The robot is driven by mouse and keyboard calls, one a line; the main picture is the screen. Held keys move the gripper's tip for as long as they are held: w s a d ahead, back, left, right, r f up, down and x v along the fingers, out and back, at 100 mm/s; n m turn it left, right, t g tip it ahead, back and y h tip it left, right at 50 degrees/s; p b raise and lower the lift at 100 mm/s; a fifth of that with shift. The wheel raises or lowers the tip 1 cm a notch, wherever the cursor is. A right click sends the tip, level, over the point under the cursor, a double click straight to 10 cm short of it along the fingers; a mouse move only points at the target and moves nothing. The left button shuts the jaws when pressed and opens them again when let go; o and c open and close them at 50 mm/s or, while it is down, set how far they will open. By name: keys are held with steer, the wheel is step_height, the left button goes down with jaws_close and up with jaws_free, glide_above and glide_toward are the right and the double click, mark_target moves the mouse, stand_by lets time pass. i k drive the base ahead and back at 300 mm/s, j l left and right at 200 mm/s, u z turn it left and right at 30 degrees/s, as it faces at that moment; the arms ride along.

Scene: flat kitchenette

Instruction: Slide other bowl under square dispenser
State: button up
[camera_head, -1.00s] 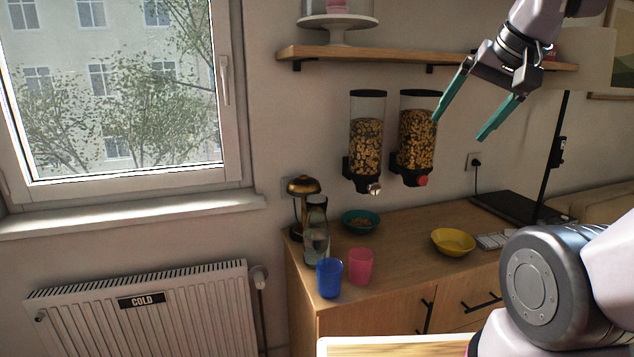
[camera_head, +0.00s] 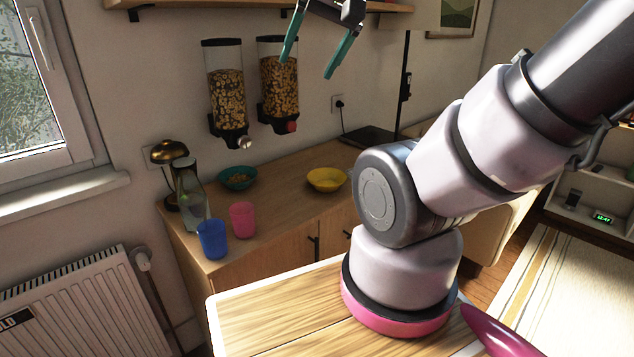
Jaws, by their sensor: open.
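A yellow bowl (camera_head: 327,180) sits on the wooden cabinet top, to the right of the dispensers. It looks empty. A teal bowl (camera_head: 238,178) with some food in it sits farther left, below the left dispenser (camera_head: 227,92). The right dispenser (camera_head: 279,85) hangs beside it on the wall and has a red knob. Both hold brown cereal; which one is the square one I cannot tell. My gripper (camera_head: 305,70) is open and empty, its teal fingers pointing down, high above the cabinet near the right dispenser in the picture.
A blue cup (camera_head: 212,240), a pink cup (camera_head: 242,220), a glass bottle (camera_head: 191,192) and a brass lamp (camera_head: 168,153) stand at the cabinet's left end. A dark flat object (camera_head: 370,138) lies behind right. The cabinet top (camera_head: 285,205) between the bowls is clear.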

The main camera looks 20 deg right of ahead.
mark_target(326, 180)
steer(key=i+l+z, duration=0.55)
steer(key=l+z, duration=0.15)
steer(key=l, duration=0.15)
steer(key=i+l+z, duration=0.35)
